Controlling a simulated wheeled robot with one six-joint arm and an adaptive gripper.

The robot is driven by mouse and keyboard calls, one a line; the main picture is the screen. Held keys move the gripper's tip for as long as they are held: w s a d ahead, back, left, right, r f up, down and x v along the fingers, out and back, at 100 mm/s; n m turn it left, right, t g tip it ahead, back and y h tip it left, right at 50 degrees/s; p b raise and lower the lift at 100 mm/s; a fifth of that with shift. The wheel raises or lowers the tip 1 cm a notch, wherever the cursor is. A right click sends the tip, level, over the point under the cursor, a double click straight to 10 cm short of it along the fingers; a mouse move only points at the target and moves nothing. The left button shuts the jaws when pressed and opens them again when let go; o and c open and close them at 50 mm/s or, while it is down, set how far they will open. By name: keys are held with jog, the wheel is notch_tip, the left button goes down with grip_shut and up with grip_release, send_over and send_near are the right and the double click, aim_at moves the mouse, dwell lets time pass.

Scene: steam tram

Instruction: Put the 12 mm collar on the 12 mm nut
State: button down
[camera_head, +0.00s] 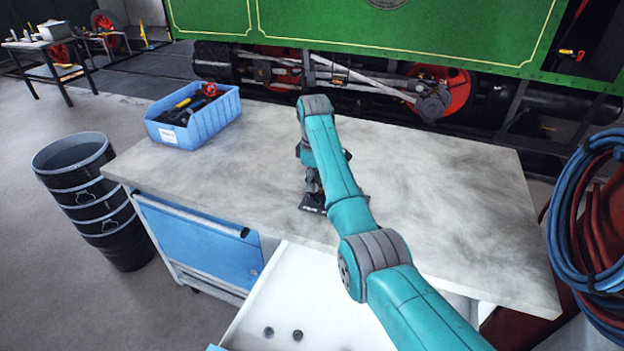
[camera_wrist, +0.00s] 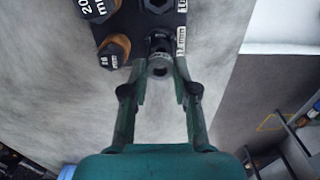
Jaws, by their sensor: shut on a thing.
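My gripper (camera_wrist: 160,80) is shut on a small grey collar (camera_wrist: 158,67), which shows between its fingertips in the wrist view. Just beyond the collar, a dark nut (camera_wrist: 161,44) sits on a black plate (camera_wrist: 139,36), beside a label that seems to read 12 mm. The collar overlaps the near edge of this spot in the picture; I cannot tell whether it touches the nut. In the head view the black plate (camera_head: 312,209) lies on the bench under my gripper (camera_head: 315,190), and my arm hides much of it.
Brown pieces with dark hex tops, one marked 20 mm (camera_wrist: 97,8), another (camera_wrist: 113,52) to its lower right, stand on the plate. A blue tool bin (camera_head: 196,120) is at the bench's back left. An open white drawer (camera_head: 300,290) holds two dark round pieces. The bench's right side is clear.

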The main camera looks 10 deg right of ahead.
jog(key=shift+f, duration=0.55)
jog(key=shift+s+f, duration=0.1)
jog(key=shift+f, duration=0.7)
dwell(3.4)
jog(key=c, duration=0.7)
grip_release()
jog(key=shift+o, duration=0.2)
jog(key=shift+r, duration=0.15)
notch_tip(320, 180, up, 7)
dwell(0.3)
dwell(0.5)
